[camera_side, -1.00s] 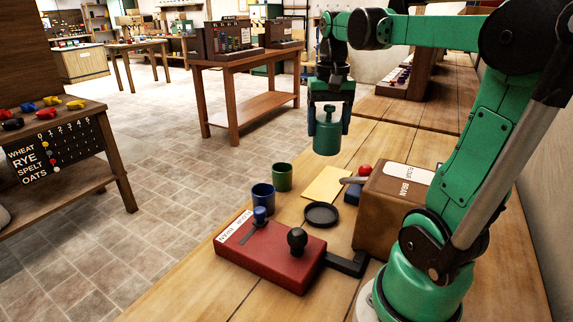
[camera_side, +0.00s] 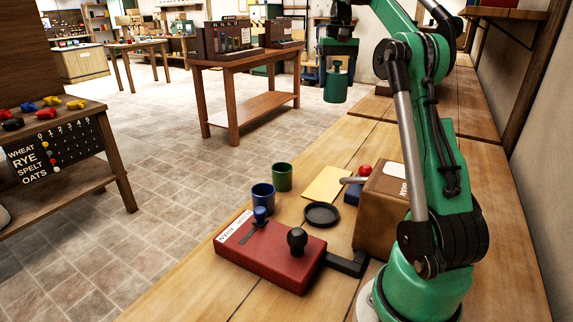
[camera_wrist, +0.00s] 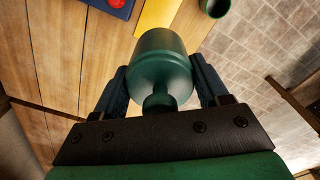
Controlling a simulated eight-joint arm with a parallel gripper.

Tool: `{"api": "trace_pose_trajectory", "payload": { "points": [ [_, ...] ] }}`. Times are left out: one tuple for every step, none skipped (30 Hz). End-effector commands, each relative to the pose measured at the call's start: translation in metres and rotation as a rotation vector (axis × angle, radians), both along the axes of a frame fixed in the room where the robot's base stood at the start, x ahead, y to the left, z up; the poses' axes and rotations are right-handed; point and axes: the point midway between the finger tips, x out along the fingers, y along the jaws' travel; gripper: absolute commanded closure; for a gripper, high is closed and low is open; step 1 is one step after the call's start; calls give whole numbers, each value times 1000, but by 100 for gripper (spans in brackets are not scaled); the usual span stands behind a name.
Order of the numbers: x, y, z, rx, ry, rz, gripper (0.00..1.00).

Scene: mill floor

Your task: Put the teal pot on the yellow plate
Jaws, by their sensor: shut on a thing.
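My gripper (camera_side: 338,72) is shut on the teal pot (camera_side: 336,88), a small dark green-teal vessel with a knob, and holds it raised at the far side of the table. In the wrist view the pot (camera_wrist: 163,62) sits between the two dark blue fingers of my gripper (camera_wrist: 160,75). The yellow plate (camera_side: 325,184) is a flat square lying on the table, well below and nearer the camera than the pot. Nothing shows on it. Part of it also shows at the top of the wrist view (camera_wrist: 155,16).
Beside the plate are a green cup (camera_side: 281,177), a blue cup (camera_side: 262,196), a black round dish (camera_side: 321,215), and a blue block (camera_side: 352,194) near a red ball (camera_side: 365,169). A brown bin (camera_side: 382,212) and a red lever box (camera_side: 262,254) stand nearer. Bare wood lies beyond the plate.

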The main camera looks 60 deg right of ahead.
Motion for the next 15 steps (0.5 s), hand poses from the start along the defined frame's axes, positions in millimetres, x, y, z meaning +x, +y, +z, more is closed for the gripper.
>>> {"api": "trace_pose_trajectory", "payload": {
  "points": [
    [-1, -10, -3, 0, 0, -4, 100],
    [-1, -14, -5, 0, 0, -3, 100],
    [-2, -19, -7, 0, 0, -2, 100],
    [-2, -22, -9, 0, 0, -2, 100],
    [-3, -25, -10, 0, 0, -3, 100],
    [-4, -29, -12, 0, 0, -2, 100],
    [-4, -30, -13, 0, 0, -1, 100],
    [-5, -32, -14, 0, 0, -1, 100],
    [-5, -34, -16, 0, 0, 0, 100],
    [-5, -35, -16, 0, 0, 0, 100],
    [-5, -35, -17, 0, 0, 0, 100],
    [-5, -36, -19, 0, 0, 0, 100],
    [-5, -37, -21, 0, 0, 0, 100],
    [-5, -38, -23, 0, 0, 0, 100],
    [-5, -38, -26, 0, 0, 0, 100]
  ]
}}
